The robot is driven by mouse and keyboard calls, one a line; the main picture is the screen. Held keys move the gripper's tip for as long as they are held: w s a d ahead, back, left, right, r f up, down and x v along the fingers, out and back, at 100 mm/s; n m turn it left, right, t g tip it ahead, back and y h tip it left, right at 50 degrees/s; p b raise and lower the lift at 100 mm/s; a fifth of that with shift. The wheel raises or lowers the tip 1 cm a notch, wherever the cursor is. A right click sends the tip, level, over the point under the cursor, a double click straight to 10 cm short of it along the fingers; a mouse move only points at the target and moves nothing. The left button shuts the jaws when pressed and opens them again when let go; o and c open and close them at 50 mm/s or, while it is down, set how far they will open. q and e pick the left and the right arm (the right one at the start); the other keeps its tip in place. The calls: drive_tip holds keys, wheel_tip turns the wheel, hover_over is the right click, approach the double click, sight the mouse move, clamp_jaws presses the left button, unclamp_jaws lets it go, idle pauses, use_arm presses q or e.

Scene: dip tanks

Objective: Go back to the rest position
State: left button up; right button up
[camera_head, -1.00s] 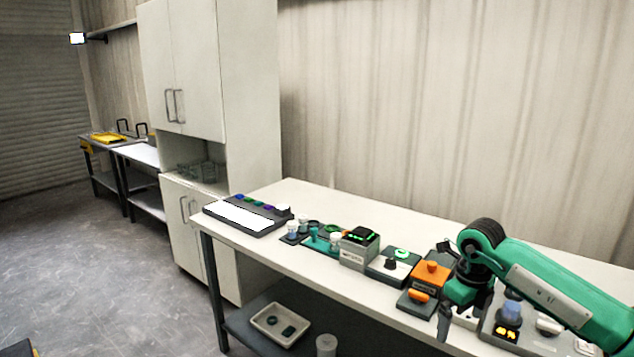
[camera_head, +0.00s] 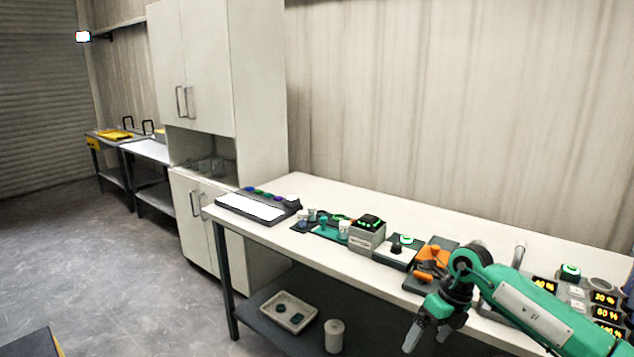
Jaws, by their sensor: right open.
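My right gripper (camera_head: 428,330) is open and empty. It hangs in front of the white bench (camera_head: 320,259), at its front edge, with its fingers pointing down over the lower shelf. The green right arm (camera_head: 535,312) comes in from the lower right and hides part of the bench. My left gripper is not in view.
The bench holds a white light panel (camera_head: 250,207), small jars on mats, a grey box with green lights (camera_head: 367,236), an orange device (camera_head: 430,262) and several percent displays (camera_head: 606,314). A tray (camera_head: 289,312) and white canister (camera_head: 334,336) stand on the lower shelf.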

drive_tip(key=w+a+f+m+t+y+p, duration=0.15)
drive_tip(key=a+f+m+t+y, duration=0.35)
drive_tip(key=a+f+m+y, duration=0.75)
drive_tip(key=s+d+f+m+t+h, duration=0.3)
drive_tip(key=f+m, duration=0.2)
drive_tip(key=f, duration=0.4)
drive_tip(key=s+d+f+m+t+h, duration=0.25)
drive_tip(key=d+f+m, duration=0.2)
drive_tip(key=f, duration=0.45)
drive_tip(key=s+d+f+m+t+h, duration=0.2)
drive_tip(key=f+m+h, duration=0.25)
drive_tip(key=f, duration=0.45)
drive_tip(key=s+d+f+m+g+h, duration=0.2)
drive_tip(key=s+d+f+m, duration=0.15)
drive_tip(key=s+f, duration=0.55)
drive_tip(key=s+d+f+m+g+h, duration=0.2)
drive_tip(key=s+f+m+h, duration=0.15)
drive_tip(key=s+f, duration=0.5)
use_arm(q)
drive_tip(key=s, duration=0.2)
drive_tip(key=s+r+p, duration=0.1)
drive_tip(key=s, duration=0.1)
use_arm(e)
drive_tip(key=s+f+m+g, duration=0.3)
drive_tip(key=s, duration=1.3)
drive_tip(key=s+f+m+g, duration=0.3)
drive_tip(key=s, duration=1.3)
drive_tip(key=shift+a+f+g+h, duration=0.35)
drive_tip(key=shift+f+h, duration=0.05)
